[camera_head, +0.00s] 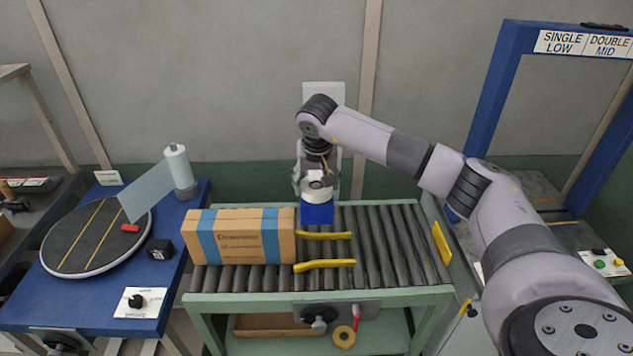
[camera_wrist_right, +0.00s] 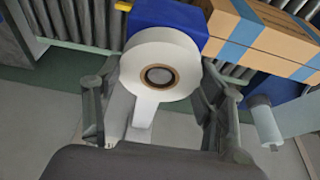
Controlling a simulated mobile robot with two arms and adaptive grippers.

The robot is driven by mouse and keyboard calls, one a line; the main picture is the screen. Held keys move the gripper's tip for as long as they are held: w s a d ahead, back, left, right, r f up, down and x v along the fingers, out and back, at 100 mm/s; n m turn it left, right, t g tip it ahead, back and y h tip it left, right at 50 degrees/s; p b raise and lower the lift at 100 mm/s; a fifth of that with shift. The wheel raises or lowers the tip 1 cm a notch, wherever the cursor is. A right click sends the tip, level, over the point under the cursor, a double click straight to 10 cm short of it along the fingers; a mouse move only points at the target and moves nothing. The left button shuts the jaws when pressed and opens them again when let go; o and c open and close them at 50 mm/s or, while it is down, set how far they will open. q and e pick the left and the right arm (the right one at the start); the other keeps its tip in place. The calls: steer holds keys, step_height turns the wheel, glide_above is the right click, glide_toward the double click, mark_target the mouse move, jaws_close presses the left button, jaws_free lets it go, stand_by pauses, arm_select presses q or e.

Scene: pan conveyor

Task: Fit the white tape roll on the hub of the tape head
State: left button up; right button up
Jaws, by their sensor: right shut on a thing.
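The white tape roll (camera_head: 319,194) is between the fingers of my right gripper (camera_head: 317,184), which is shut on it. In the wrist view the roll (camera_wrist_right: 131,72) shows its round face and brown core, with my fingers (camera_wrist_right: 160,112) on either side. The blue block of the tape head (camera_head: 317,214) is directly below or in front of the roll in the head view, and its blue body (camera_wrist_right: 170,14) borders the roll in the wrist view. The hub is not clearly visible, so I cannot tell whether the roll is around it. My left gripper is not in view.
A cardboard box with blue bands (camera_head: 240,236) lies on the roller conveyor (camera_head: 400,240), left of the tape head. Yellow guide bars (camera_head: 325,265) lie in front. A blue wrapping table (camera_head: 60,310) is left, a blue frame (camera_head: 490,100) right. Rollers at right are clear.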

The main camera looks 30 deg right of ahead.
steer(key=shift+f+b, duration=0.3)
steer(key=shift+f, duration=0.2)
steer(key=o, duration=1.3)
steer(key=v, duration=1.2)
steer(key=shift+r, duration=0.1)
